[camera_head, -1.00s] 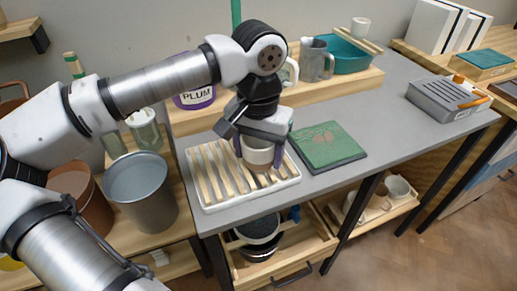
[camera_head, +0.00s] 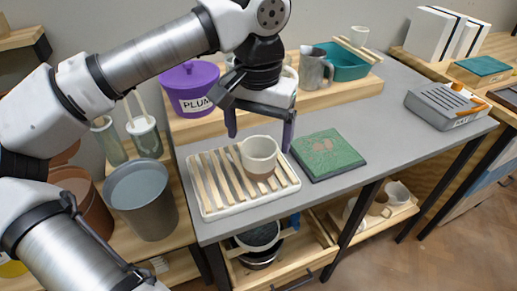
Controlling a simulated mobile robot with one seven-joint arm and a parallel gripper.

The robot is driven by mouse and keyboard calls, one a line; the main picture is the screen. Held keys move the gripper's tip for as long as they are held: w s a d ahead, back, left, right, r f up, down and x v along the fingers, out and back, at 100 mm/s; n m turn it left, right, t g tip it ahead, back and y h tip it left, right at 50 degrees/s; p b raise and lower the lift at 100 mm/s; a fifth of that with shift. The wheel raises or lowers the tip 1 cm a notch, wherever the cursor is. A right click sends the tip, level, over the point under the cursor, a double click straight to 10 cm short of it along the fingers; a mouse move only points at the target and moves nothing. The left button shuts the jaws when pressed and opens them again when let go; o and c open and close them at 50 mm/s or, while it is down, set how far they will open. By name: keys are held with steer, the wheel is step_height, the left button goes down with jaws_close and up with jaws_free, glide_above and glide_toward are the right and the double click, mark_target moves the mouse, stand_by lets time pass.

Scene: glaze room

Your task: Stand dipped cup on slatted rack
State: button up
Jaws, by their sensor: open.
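The dipped cup (camera_head: 260,154), cream white with a bare brown lower part, stands upright on the slatted rack (camera_head: 210,213), a white tray with wooden slats. The cup is toward the rack's right side. My gripper (camera_head: 260,135) is open above and slightly behind the cup. Its two dark fingers are spread wide, one on each side of the cup's upper part, and the cup appears free of them.
A green patterned board (camera_head: 328,154) lies right of the rack. A purple PLUM bucket (camera_head: 190,88), a grey pitcher (camera_head: 314,68) and a teal basin (camera_head: 347,62) stand on the raised shelf behind. A grey bucket (camera_head: 141,198) stands at left.

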step_height(320, 180, up, 5)
steer(key=shift+r, duration=0.1)
